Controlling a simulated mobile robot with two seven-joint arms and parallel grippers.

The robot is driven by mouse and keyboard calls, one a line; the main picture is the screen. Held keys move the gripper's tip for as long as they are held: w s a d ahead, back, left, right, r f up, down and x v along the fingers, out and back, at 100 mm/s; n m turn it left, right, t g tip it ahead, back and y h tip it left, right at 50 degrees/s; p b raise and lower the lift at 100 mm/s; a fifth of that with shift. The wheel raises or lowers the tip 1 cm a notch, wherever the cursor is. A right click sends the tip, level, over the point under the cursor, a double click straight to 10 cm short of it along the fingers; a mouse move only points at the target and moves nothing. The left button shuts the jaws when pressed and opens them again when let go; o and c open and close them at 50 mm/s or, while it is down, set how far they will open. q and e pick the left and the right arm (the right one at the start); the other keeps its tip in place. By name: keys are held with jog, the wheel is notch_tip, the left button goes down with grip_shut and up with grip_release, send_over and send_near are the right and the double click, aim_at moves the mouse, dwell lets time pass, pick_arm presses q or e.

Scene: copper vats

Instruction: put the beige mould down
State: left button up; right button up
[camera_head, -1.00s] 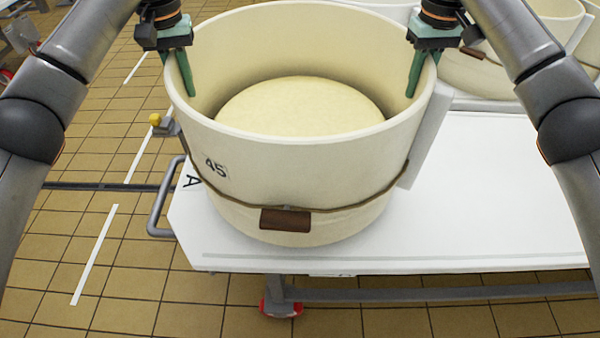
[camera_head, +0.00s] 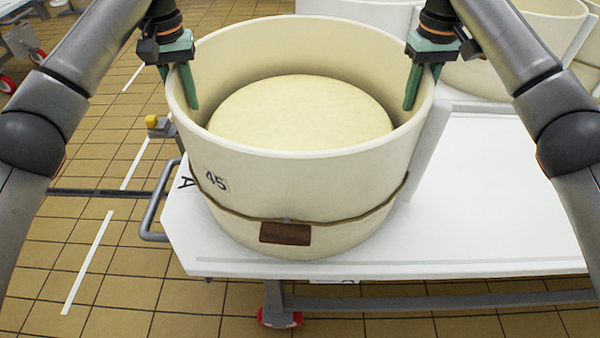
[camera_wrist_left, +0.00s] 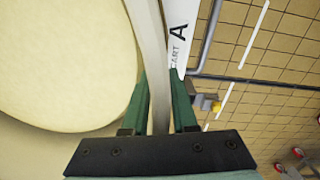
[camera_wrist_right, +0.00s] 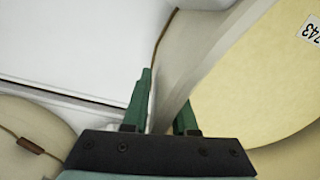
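The beige mould (camera_head: 330,185) is a wide round tub marked 45, with a cord and brown tag around it. It is upright over the left end of the white cart top (camera_head: 500,190); I cannot tell whether its base touches. A pale cheese round (camera_head: 300,112) sits inside it. My left gripper (camera_head: 188,88) is shut on the mould's left rim, with one finger on each side of the wall, as the left wrist view (camera_wrist_left: 158,112) shows. My right gripper (camera_head: 416,88) is shut on the right rim in the same way, also seen in the right wrist view (camera_wrist_right: 162,115).
Other beige moulds (camera_head: 490,75) stand behind at the right. The cart top is clear right of the mould. The cart has a grey handle (camera_head: 150,215) at its left end and a red wheel (camera_head: 280,318) below. Tiled floor lies to the left.

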aim_at(174, 66)
pick_arm(q)
jog(key=shift+o, duration=1.3)
pick_arm(e)
jog(key=shift+o, duration=1.3)
pick_arm(q)
jog(key=shift+r, duration=0.15)
notch_tip(174, 66, up, 12)
jog(key=shift+f, duration=0.15)
pick_arm(e)
notch_tip(174, 66, up, 12)
jog(key=shift+r, duration=0.1)
